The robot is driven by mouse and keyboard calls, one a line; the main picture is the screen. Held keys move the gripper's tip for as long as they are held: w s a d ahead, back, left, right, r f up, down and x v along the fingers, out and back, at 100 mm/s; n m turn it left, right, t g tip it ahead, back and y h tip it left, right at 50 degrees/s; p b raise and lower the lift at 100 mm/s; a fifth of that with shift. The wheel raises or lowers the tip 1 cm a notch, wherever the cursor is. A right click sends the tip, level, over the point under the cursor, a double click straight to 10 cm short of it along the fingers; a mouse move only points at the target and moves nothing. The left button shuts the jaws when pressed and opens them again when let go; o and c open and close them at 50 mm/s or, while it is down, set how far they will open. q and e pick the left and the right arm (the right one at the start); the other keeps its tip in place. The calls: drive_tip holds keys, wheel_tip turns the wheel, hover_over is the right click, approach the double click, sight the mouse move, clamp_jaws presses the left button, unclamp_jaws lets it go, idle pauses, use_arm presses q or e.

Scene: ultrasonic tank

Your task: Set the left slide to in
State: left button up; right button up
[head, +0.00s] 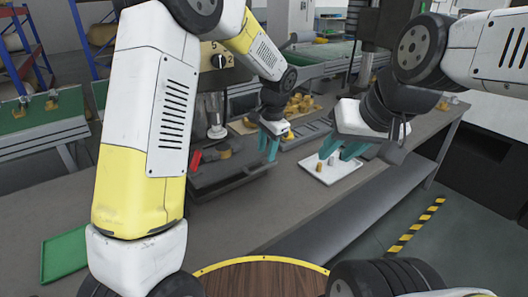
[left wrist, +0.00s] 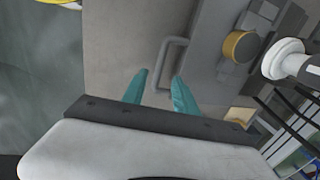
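A dark grey device (head: 225,178) lies on the bench and carries a red part (head: 195,160) and a yellow-rimmed round piece (head: 225,153). In the left wrist view a grey U-shaped handle (left wrist: 168,62) stands out from a flat grey face, with the yellow-rimmed piece (left wrist: 240,46) to its right. I cannot tell for sure which part is the left slide, or its position. My left gripper (head: 268,146) is open and empty at the device's right end; its fingertips (left wrist: 158,80) are close to the handle, not around it. My right gripper (head: 340,150) is open above a white tray.
The white tray (head: 345,172) holds small metal parts. A dark tray (head: 306,134) and yellow pieces (head: 300,103) lie behind. A machine with a dial (head: 218,61) stands behind the device. A green tray (head: 65,254) is at front left. The bench front is clear.

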sight(264, 167)
use_arm(q)
drive_tip(key=f, duration=0.4)
drive_tip(key=w+f, duration=0.1)
drive_tip(key=shift+a+f, duration=0.35)
drive_tip(key=shift+f, duration=0.05)
clamp_jaws()
drive_tip(key=shift+r, duration=0.1)
idle(0.9)
